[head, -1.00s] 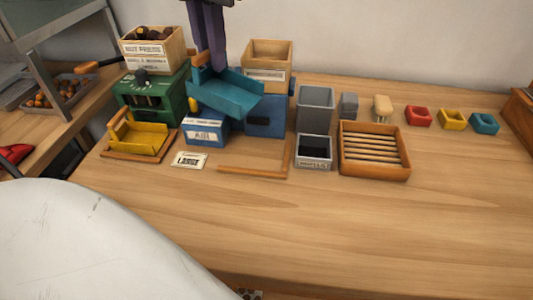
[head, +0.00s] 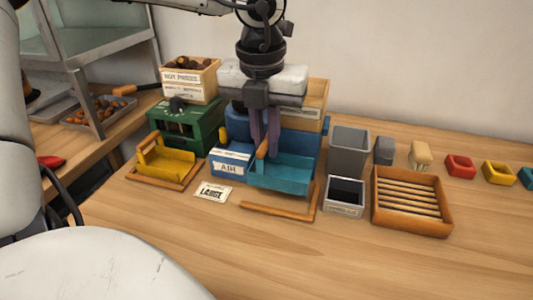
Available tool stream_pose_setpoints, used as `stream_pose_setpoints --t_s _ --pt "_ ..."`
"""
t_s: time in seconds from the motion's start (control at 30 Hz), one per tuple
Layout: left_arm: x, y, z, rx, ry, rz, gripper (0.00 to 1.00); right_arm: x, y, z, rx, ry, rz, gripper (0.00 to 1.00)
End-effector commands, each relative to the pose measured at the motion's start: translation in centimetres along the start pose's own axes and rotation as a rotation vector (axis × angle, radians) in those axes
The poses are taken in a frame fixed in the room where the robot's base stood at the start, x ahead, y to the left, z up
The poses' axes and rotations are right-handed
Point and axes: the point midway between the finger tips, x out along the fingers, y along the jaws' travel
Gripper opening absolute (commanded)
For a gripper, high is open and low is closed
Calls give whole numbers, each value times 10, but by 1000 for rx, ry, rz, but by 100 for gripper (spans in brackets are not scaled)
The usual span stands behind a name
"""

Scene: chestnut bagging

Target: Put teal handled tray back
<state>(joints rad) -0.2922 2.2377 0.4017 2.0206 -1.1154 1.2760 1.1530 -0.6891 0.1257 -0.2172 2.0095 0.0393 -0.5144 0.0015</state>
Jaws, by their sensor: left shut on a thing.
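The teal tray (head: 285,178) with an orange handle (head: 262,149) is in front of the blue machine (head: 302,143). It looks about level, low over or on the table, inside an L-shaped wooden edging (head: 275,211). I cannot tell whether it touches the table. My left gripper (head: 266,147) comes down from above with purple fingers, shut on the tray's handle. The gripper and wrist hide much of the blue machine's top. My right gripper is not in view.
A yellow tray (head: 168,168) sits in its own wooden edging at the left, before a green machine (head: 190,128). A LARGE card (head: 213,192), grey bins (head: 348,152) and a slatted wooden tray (head: 411,202) stand nearby. The front table is clear.

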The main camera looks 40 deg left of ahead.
Motion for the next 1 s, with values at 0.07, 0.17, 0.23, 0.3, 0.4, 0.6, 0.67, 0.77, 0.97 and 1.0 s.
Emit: stream_pose_setpoints --t_s 0.07,0.17,0.23,0.3,0.4,0.6,0.67,0.77,0.97,1.0 --pt "7 0 -1 1 1 1 0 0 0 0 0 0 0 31" --pt "23 0 -4 1 4 1 0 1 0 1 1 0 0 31" --pt "34 0 -6 1 3 0 0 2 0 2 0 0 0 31" --pt "42 0 -7 1 3 0 0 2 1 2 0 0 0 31" --pt "46 0 -7 1 -1 -1 0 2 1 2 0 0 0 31" --pt "46 0 -7 1 -1 -1 0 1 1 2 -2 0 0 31" --pt "47 0 -7 1 -1 -1 0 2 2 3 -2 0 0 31" --pt "46 0 -7 1 -1 -1 26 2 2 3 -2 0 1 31" --pt "46 0 -7 1 0 -1 29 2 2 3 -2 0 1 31" --pt "46 0 -7 1 -1 -1 29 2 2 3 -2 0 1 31"
